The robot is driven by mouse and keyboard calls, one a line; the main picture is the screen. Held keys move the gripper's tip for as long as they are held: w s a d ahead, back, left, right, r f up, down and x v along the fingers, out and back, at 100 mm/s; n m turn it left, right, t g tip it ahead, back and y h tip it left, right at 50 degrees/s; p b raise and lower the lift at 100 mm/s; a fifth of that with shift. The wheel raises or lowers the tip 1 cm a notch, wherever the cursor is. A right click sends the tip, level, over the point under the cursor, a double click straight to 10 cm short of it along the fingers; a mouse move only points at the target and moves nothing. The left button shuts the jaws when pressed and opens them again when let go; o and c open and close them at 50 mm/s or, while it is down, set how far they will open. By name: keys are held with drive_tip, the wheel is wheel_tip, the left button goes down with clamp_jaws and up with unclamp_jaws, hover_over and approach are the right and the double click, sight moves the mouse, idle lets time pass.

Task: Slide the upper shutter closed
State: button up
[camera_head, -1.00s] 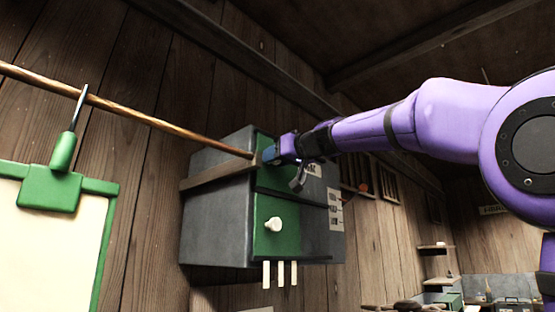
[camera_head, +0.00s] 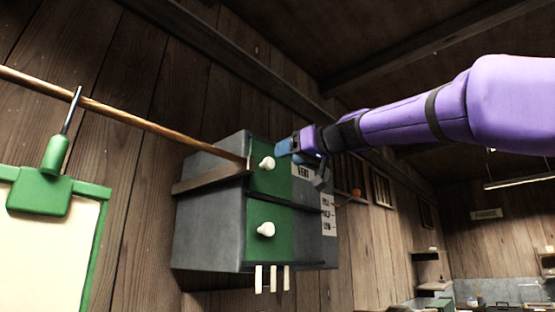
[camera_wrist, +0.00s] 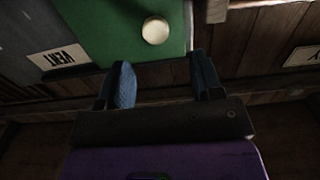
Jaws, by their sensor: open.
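A grey box (camera_head: 208,228) hangs on the plank wall with two green shutters on its front. The upper shutter (camera_head: 258,180) has a white knob (camera_head: 267,163), and the lower shutter (camera_head: 284,244) has its own white knob (camera_head: 265,229). My gripper (camera_head: 290,147) is just right of the upper knob, apart from it. In the wrist view the upper shutter (camera_wrist: 110,25) and its knob (camera_wrist: 155,30) lie ahead of my gripper (camera_wrist: 160,82), whose blue fingers are spread with nothing between them.
A wooden rod (camera_head: 130,118) runs from the left to the box. A green-framed board (camera_head: 40,250) hangs from it by a hook. White tabs (camera_head: 272,279) stick out below the box. Shelves and a bench stand at the far right.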

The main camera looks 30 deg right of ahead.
drive_tip(key=shift+v, duration=1.35)
drive_tip(key=s+a+f+m+g+h, duration=0.1)
drive_tip(key=s+f+g, duration=0.3)
drive_tip(key=f, duration=1.2)
drive_tip(key=s+a+f+m+g+h, duration=0.1)
drive_tip(key=s+f+g+h, duration=0.2)
drive_tip(key=s+f, duration=0.6)
drive_tip(key=s+a+f+m+g+h, duration=0.1)
drive_tip(key=s+f+g, duration=0.3)
drive_tip(key=f, duration=1.9)
drive_tip(key=shift+s+a+f+m+g+h, duration=0.4)
drive_tip(key=shift+s+m+h, duration=0.15)
drive_tip(key=shift+s, duration=0.7)
